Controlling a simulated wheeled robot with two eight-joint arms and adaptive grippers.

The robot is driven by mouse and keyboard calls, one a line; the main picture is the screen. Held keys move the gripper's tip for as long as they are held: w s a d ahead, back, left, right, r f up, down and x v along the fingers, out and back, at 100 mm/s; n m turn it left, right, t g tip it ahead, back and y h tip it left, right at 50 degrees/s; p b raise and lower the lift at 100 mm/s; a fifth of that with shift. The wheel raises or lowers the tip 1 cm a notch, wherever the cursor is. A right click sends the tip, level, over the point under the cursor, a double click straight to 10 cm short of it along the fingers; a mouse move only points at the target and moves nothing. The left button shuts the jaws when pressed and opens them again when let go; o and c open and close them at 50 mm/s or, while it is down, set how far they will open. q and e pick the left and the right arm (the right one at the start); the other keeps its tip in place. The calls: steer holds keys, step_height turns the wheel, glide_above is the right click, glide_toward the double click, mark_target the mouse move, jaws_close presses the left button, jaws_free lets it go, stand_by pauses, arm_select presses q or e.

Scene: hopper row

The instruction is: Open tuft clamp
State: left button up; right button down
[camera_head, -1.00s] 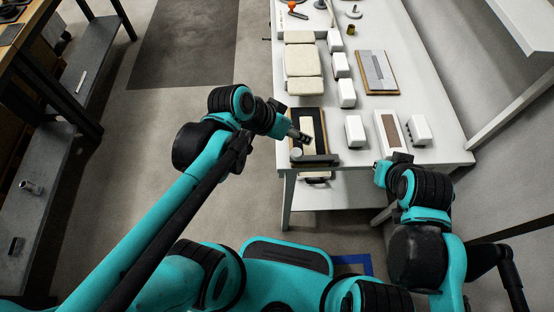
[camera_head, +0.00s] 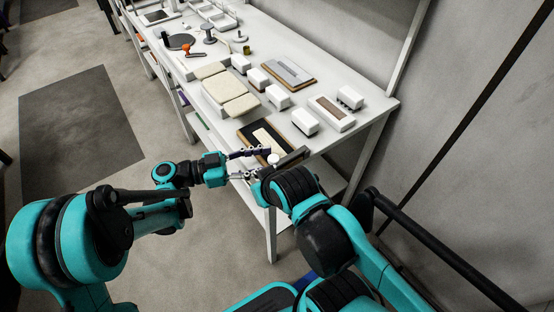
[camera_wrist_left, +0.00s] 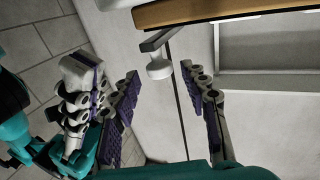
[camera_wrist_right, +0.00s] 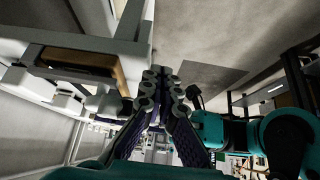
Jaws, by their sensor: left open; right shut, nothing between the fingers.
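The tuft clamp shows as a dark bar (camera_head: 292,158) with a pale round knob (camera_head: 273,158) at the table's front edge, beside the dark board (camera_head: 253,131) with its cream strip (camera_head: 269,140). The knob also shows in the left wrist view (camera_wrist_left: 158,68), below the bar (camera_wrist_left: 160,40). My left gripper (camera_head: 259,163) is open, its fingers on either side of the knob in its wrist view, with gaps showing. My right gripper (camera_wrist_right: 160,74) is shut and empty; it shows close to the left fingers in the left wrist view (camera_wrist_left: 88,85). My right wrist partly hides it in the head view.
Cream pads (camera_head: 228,92) and several white blocks (camera_head: 305,122) stand behind the board. A brush-like block (camera_head: 332,113) and a grey-topped panel (camera_head: 287,71) lie farther right. Open floor (camera_head: 150,70) is left of the white table (camera_head: 345,92).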

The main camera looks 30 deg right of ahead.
mark_target(288, 155)
arm_select(q)
steer(key=x, duration=0.6)
steer(key=shift+d+p, duration=0.3)
steer(key=shift+d, duration=0.05)
steer(key=shift+c, duration=0.3)
jaws_close()
